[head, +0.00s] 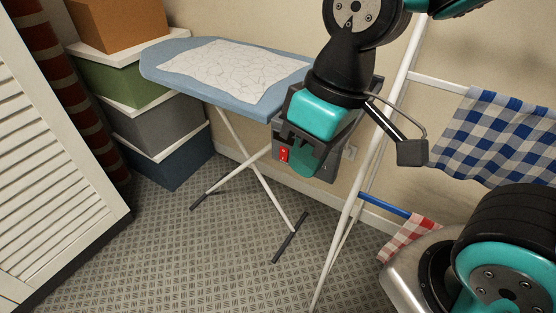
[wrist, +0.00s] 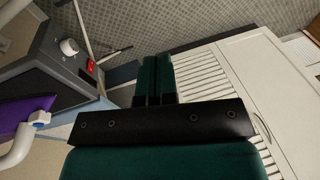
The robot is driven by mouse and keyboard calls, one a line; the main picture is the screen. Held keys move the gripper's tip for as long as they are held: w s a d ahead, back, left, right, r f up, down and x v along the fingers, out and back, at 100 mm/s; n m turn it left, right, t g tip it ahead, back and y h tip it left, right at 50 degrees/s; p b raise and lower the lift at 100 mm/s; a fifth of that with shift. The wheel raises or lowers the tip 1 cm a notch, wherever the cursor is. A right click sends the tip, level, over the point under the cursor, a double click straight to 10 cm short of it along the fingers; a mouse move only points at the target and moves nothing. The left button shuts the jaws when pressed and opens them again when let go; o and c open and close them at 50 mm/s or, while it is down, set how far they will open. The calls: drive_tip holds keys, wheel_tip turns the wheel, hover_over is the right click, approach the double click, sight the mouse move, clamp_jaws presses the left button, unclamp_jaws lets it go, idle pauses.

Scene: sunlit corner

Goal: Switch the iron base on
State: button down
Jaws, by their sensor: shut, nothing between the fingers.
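The iron base (head: 330,168) is a dark grey box at the right end of the blue ironing board (head: 170,62); my gripper covers much of it in the head view. In the wrist view the iron base (wrist: 40,62) is at the left, with a white round knob (wrist: 69,47) and a red switch (wrist: 91,66) on its front face. The red switch (head: 284,154) also shows in the head view, just left of my fingers. My gripper (head: 303,166) is shut and empty, in front of the base. In the wrist view its fingers (wrist: 153,72) are right of the switch, with a gap between. The switch's position is unclear.
A white drying rack (head: 352,195) with a blue checked cloth (head: 490,135) stands close at the right. Stacked boxes (head: 150,120) and a white louvred door (head: 50,170) are at the left. Open carpet (head: 200,250) lies in front of the board's crossed legs.

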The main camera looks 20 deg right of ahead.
sight(284, 154)
drive_tip(key=w+a+f+t+h, duration=0.2)
drive_tip(key=w+f+h, duration=0.3)
drive_tip(key=w+f, duration=0.2)
drive_tip(key=w+a+f+t+h+b, duration=0.1)
drive_tip(key=w+a+f+t+h, duration=0.2)
drive_tip(key=w+f+h, duration=0.2)
drive_tip(key=w+f, duration=0.2)
drive_tip(key=w, duration=0.1)
drive_tip(key=shift+f+n+h, duration=0.3)
drive_tip(key=shift+d, duration=0.1)
drive_tip(key=shift+w+d+r+x, duration=0.2)
drive_tip(key=shift+r+x, duration=0.1)
drive_tip(key=shift+x, duration=1.9)
drive_tip(key=shift+w+d+r+x, duration=0.2)
drive_tip(key=shift+w+r+x, duration=0.1)
drive_tip(key=shift+x, duration=1.85)
drive_tip(key=shift+w+d+r+x, duration=0.2)
drive_tip(key=shift+r+x, duration=0.1)
drive_tip(key=shift+x, duration=1.9)
